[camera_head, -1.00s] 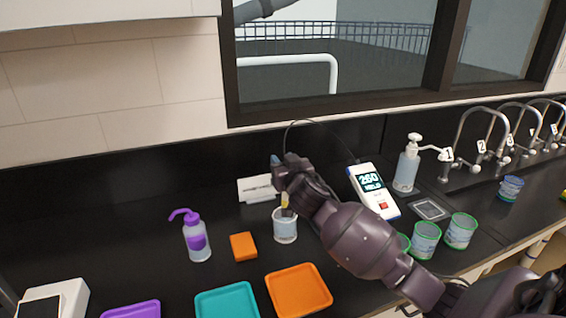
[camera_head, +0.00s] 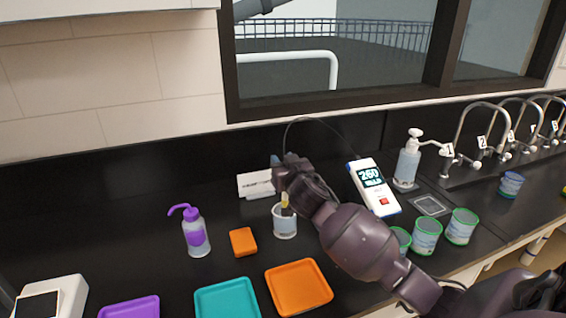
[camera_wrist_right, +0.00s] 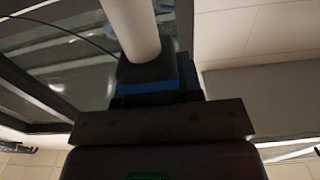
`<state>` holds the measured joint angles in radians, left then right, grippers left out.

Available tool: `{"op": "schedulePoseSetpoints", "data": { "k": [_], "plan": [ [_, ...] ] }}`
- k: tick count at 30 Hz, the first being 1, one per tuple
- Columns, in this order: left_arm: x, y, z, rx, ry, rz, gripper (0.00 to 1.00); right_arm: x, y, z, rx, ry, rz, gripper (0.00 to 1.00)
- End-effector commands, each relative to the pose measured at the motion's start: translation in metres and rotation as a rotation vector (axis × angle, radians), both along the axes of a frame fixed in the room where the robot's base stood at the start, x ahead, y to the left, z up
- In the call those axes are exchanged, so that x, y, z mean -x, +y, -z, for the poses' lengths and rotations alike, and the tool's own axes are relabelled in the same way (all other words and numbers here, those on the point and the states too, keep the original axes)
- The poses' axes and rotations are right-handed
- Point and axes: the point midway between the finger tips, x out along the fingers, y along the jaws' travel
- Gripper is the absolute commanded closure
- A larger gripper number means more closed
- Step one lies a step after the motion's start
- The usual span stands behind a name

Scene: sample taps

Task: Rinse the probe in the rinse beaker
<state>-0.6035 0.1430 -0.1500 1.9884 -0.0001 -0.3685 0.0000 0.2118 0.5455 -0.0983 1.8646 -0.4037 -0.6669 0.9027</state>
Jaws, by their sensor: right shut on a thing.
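My right gripper (camera_head: 284,178) is shut on the probe above the rinse beaker. The probe's yellow lower part (camera_head: 285,200) points down into the mouth of the clear rinse beaker (camera_head: 285,225), which stands upright on the dark counter with liquid in it. The probe's tip is hard to make out, so I cannot tell how deep it sits. In the right wrist view, a pale cylinder (camera_wrist_right: 132,25) meets the dark, blue-edged finger. A thin black cable (camera_head: 318,121) arches from the gripper to the white meter (camera_head: 373,188), which reads 260. My left gripper is not in view.
A purple-topped wash bottle (camera_head: 195,232), an orange block (camera_head: 243,242) and orange (camera_head: 298,288) and teal (camera_head: 227,302) trays lie left and in front. Green-rimmed cups (camera_head: 427,236) stand right of my arm, a pump bottle (camera_head: 407,165) behind. A white card (camera_head: 255,184) stands behind the beaker.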

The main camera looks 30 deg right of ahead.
Motion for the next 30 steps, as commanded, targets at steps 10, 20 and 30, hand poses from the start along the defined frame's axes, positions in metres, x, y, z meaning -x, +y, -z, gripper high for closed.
{"op": "schedulePoseSetpoints", "data": {
  "k": [10, 20, 30],
  "plan": [
    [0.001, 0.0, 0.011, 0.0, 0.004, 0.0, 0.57, 0.0, 0.0, 0.016, -0.001, 0.001, 0.0, 0.87],
    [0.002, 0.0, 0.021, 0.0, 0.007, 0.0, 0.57, 0.0, 0.0, 0.029, 0.0, 0.001, 0.001, 0.87],
    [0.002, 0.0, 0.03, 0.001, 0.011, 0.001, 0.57, 0.0, 0.0, 0.043, -0.001, 0.001, 0.0, 0.87]
  ]
}}
